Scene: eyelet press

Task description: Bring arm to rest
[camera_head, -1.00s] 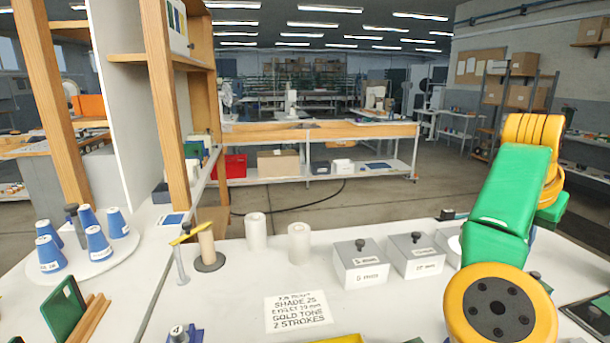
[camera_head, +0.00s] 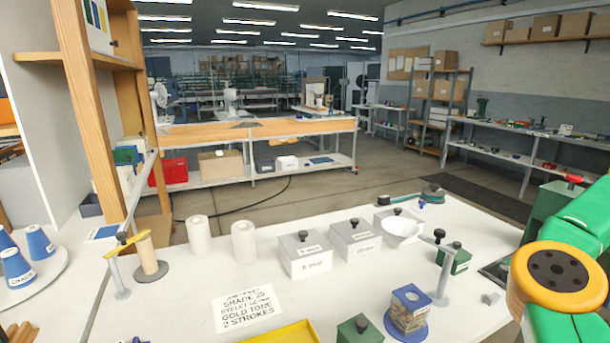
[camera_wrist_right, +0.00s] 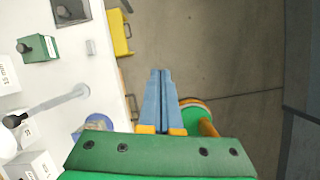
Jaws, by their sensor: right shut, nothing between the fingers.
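My right arm (camera_head: 565,275), green and yellow, stands at the right edge in the head view, over the right end of the white table (camera_head: 180,305). Its gripper is outside the head view. In the right wrist view my right gripper (camera_wrist_right: 161,72) has its two blue fingers together with nothing between them. It points over the grey floor (camera_wrist_right: 230,60), beyond the table edge. My left gripper is not in view.
Grey boxes (camera_head: 305,262), a white funnel (camera_head: 401,230), a post (camera_head: 440,270), a blue-based jar (camera_head: 408,315) and a green box (camera_head: 359,330) stand on the table. A green machine (camera_head: 555,215) is beside my arm. A yellow tray (camera_head: 285,334) lies at the front.

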